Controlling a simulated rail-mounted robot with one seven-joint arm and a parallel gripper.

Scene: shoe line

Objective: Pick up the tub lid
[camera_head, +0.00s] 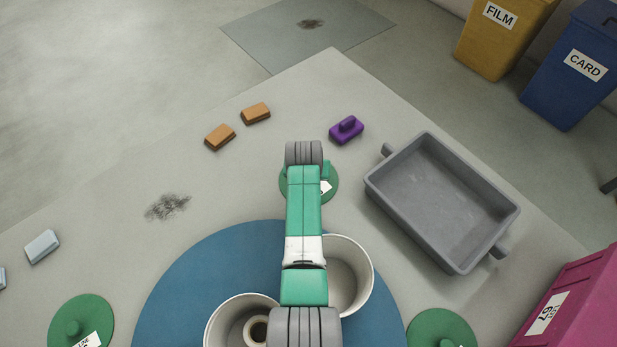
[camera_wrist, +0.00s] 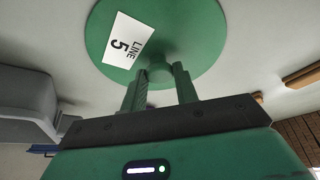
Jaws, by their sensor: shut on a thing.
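A round green tub lid (camera_wrist: 205,40) with a white "LINE 5" label and a central knob fills the top of the wrist view. My gripper (camera_wrist: 159,80) is shut on its knob, one finger on each side. In the head view the same lid (camera_head: 331,187) shows only at its edges, since my arm covers its middle and the fingers. I cannot tell whether it touches the table. Two similar green lids lie apart, one at the lower left (camera_head: 97,308) and one at the lower right (camera_head: 428,322).
White tubs stand on a blue disc (camera_head: 170,290), one left (camera_head: 212,325) and one right (camera_head: 362,270) of my arm. A grey tray (camera_head: 395,205) is at right. A purple block (camera_head: 346,131) and orange blocks (camera_head: 220,137) lie beyond the lid. The table's left middle is mostly clear.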

